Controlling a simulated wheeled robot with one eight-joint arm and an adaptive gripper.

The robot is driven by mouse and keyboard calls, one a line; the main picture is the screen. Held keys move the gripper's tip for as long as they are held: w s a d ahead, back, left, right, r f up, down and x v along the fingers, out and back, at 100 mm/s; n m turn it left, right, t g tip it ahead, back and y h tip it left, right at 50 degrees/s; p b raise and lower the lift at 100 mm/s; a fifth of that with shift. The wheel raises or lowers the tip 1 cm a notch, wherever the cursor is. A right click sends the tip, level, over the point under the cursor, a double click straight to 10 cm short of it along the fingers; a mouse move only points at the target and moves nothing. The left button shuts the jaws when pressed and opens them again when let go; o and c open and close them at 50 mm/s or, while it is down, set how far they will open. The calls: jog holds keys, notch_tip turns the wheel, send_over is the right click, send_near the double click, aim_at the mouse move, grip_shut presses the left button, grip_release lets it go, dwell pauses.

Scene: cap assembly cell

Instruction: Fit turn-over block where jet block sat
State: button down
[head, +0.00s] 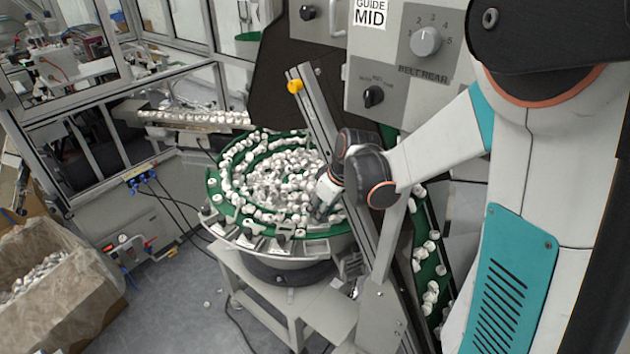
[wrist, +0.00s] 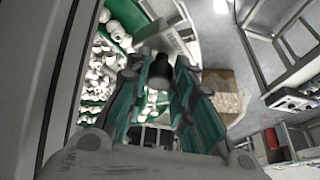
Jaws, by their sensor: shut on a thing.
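My gripper (head: 322,204) is at the right front of the green bowl feeder (head: 214,183), low over its rim. In the wrist view its teal fingers (wrist: 159,78) are shut on a small dark block (wrist: 160,68); I cannot tell which named block it is. A light grey block (wrist: 168,36) shows just beyond the held block. Several small dark and metal blocks line the front rim, one of them at the front (head: 283,237). The turn-over block and the jet block cannot be told apart by sight, and the fingers partly hide the held block.
White caps (head: 285,170) fill the bowl. A slanted metal rail (head: 335,125) stands close to the right of my gripper, with a green belt (head: 428,250) of caps beyond it. A control cabinet (head: 400,50) stands behind. A cardboard box (head: 60,290) stands on the floor at left.

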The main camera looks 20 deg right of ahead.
aim_at(319, 226)
jog(key=shift+w+r, duration=0.45)
jog(key=shift+r, duration=0.05)
jog(key=shift+f+b, duration=1.9)
jog(key=shift+f, duration=1.55)
jog(key=shift+f, duration=0.25)
jog(key=shift+f+b, duration=0.35)
jog(key=shift+b, duration=0.25)
jog(key=shift+s+f+b, duration=0.1)
jog(key=shift+f+b, duration=1.95)
jog(key=shift+f, duration=0.2)
jog(key=c, duration=1.3)
grip_release()
